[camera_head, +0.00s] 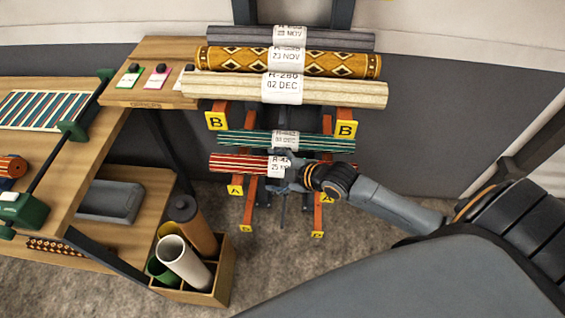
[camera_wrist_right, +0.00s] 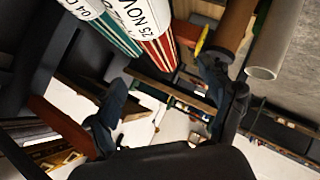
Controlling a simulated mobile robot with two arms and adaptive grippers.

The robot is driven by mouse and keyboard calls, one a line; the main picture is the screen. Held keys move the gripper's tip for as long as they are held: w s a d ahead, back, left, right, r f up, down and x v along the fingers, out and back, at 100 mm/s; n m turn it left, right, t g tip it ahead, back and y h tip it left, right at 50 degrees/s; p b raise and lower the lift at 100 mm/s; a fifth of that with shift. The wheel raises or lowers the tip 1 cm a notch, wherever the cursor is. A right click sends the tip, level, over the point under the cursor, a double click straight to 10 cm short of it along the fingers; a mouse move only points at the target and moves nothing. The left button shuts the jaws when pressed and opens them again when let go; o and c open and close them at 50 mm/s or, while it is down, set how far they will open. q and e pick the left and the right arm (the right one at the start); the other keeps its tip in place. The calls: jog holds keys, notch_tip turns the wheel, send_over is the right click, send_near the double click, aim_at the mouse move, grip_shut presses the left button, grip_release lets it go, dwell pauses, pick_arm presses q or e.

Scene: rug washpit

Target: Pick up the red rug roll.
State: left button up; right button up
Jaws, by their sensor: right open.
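The red rug roll (camera_head: 235,162), striped red and cream with a white paper label, lies across the lower rack arms marked A. My right gripper (camera_head: 283,172) is at the label, over the roll's right half, and hides part of it. In the right wrist view the red roll (camera_wrist_right: 158,50) shows beyond and between the open fingers of my right gripper (camera_wrist_right: 165,80). Nothing is between the fingers close in; whether they touch the roll I cannot tell. My left gripper is not in view.
A green striped roll (camera_head: 240,140) lies just behind the red one. Cream (camera_head: 340,93), patterned (camera_head: 235,60) and grey rolls (camera_head: 340,40) lie higher on the rack. A wooden bin of tubes (camera_head: 215,290) stands front left, beside the workbench (camera_head: 150,55).

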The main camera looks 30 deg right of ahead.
aim_at(254, 165)
jog(key=x, duration=0.6)
jog(key=shift+w, duration=0.1)
jog(key=shift+w+a+f, duration=0.15)
jog(key=shift+w, duration=0.15)
jog(key=shift+w+a+f, duration=0.1)
jog(key=shift+w+f, duration=0.05)
jog(key=shift+w, duration=0.1)
jog(key=x, duration=0.4)
jog(key=shift+w+f+p, duration=0.1)
jog(key=shift+f+p, duration=0.1)
jog(key=shift+p, duration=0.15)
jog(key=shift+c, duration=0.7)
jog(key=c, duration=1.4)
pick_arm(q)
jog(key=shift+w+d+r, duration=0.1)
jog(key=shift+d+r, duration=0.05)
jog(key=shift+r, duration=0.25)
pick_arm(e)
jog(key=shift+r, duration=0.1)
jog(key=shift+c, duration=0.9)
jog(key=shift+r, duration=0.1)
